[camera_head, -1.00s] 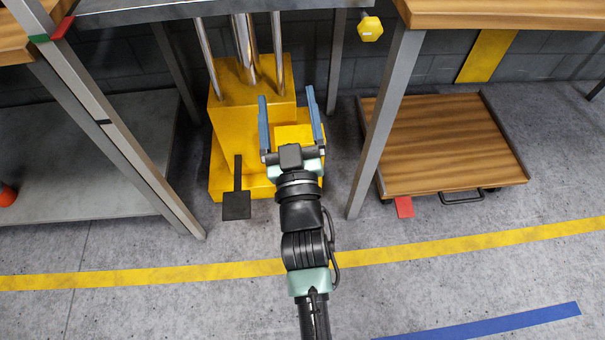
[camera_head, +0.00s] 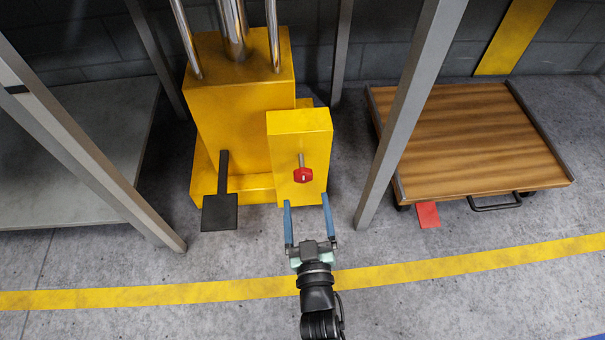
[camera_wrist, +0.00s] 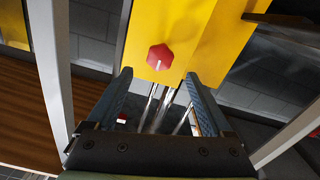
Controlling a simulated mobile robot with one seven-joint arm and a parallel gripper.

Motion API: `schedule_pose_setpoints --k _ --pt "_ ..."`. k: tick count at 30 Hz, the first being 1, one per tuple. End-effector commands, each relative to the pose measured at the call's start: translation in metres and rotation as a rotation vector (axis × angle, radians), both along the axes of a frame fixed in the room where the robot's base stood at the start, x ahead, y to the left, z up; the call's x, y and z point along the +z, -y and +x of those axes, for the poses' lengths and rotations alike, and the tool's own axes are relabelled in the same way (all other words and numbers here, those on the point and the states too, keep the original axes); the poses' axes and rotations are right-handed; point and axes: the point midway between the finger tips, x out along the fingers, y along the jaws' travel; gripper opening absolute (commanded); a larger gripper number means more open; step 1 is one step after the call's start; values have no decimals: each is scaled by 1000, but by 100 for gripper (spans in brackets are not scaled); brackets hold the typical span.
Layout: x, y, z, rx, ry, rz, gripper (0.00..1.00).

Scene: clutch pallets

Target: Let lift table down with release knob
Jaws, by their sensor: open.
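The red release knob (camera_head: 302,175) sits on a short metal stem on the front of a yellow box (camera_head: 300,125) on the lift table's yellow base (camera_head: 240,115). It also shows in the wrist view (camera_wrist: 160,57), beyond the fingertips and roughly between them. My gripper (camera_head: 306,203) is open and empty, its blue fingers pointing toward the yellow box, just below the knob in the head view. The fingers also frame the wrist view (camera_wrist: 160,80). The lift table's metal columns (camera_head: 233,30) rise from the base. The tabletop is out of view.
A black foot pedal (camera_head: 220,212) juts out left of the box. Grey legs (camera_head: 408,110) stand on both sides. A wooden-decked cart (camera_head: 470,140) with a red pedal (camera_head: 428,215) is at right. A grey low shelf (camera_head: 70,155) is at left. The floor in front is clear.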

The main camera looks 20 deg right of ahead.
Motion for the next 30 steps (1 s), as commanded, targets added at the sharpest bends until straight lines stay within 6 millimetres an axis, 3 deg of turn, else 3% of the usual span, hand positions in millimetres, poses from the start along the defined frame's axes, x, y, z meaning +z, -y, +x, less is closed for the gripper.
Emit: schedule_pose_setpoints --k 6,12,26,30 --pt "-4 14 47 0 3 -3 85" --pt "-3 22 75 -1 2 -2 85" --pt "0 25 87 0 -1 0 85" --pt "0 25 87 0 -1 0 60"
